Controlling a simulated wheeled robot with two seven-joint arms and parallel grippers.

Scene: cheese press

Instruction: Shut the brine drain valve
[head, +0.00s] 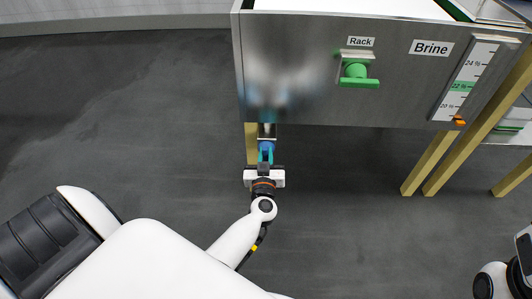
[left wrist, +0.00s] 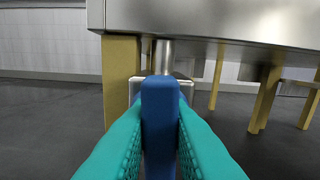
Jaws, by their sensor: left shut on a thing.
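The brine drain valve sits under the near left part of the steel brine tank (head: 300,60). Its blue handle (head: 266,145) sticks out toward me from below the tank's front edge. In the left wrist view the blue handle (left wrist: 160,105) fills the middle, with the steel drain pipe (left wrist: 163,55) behind it. My left gripper (head: 265,154) is shut on the handle, with teal fingers pressed on both its sides. The fingers and handle hide most of the valve body. My right gripper is not in view; only part of my right arm shows at the lower right.
A green knob labelled Rack (head: 356,73) is on the tank front, right of the valve. A level scale (head: 470,80) is farther right. Wooden legs (head: 430,165) stand under the tank, one (left wrist: 121,80) just left of the pipe. The grey floor in front is clear.

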